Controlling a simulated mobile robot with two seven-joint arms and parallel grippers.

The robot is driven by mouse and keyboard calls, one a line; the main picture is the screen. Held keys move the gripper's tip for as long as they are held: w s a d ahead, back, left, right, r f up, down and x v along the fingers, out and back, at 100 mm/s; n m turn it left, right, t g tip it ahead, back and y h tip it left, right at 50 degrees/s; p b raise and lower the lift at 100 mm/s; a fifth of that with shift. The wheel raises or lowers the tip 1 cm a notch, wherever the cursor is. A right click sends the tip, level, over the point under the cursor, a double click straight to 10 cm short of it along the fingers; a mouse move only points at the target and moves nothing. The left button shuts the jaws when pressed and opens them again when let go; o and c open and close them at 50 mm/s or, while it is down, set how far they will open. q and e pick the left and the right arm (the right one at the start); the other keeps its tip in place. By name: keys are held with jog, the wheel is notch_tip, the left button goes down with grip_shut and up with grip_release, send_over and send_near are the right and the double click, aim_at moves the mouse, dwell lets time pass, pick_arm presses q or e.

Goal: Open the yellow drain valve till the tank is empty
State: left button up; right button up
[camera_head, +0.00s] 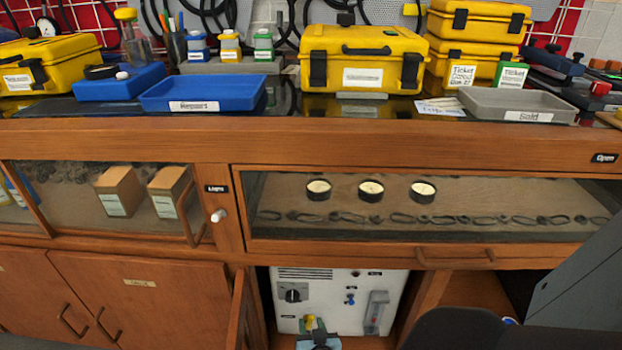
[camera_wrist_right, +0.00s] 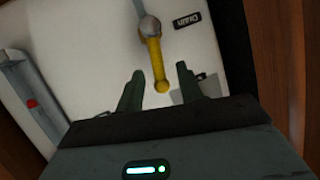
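The yellow drain valve (camera_head: 310,322) is on the front of a white unit (camera_head: 335,285) in the bay under the bench. In the right wrist view its yellow lever (camera_wrist_right: 156,64) hangs down from a round grey pivot beside a "DRAIN" label (camera_wrist_right: 187,20). My right gripper (camera_wrist_right: 159,82) is open, with the lever's rounded end between its two fingers and no clear contact. It also shows in the head view (camera_head: 318,341) just below the valve. A clear upright tube (camera_head: 376,312) is on the unit's right; the wrist view shows a red piece in it. My left gripper is out of view.
Wooden bay walls stand close on both sides, with an open door (camera_head: 238,315) at the left. Above are a glass-fronted drawer (camera_head: 430,205) and the crowded bench top.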

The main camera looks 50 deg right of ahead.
jog(key=p+v, duration=0.2)
jog(key=v, duration=0.3)
jog(key=shift+s+a+r, duration=0.1)
jog(key=shift+s+r, duration=0.05)
dwell(0.3)
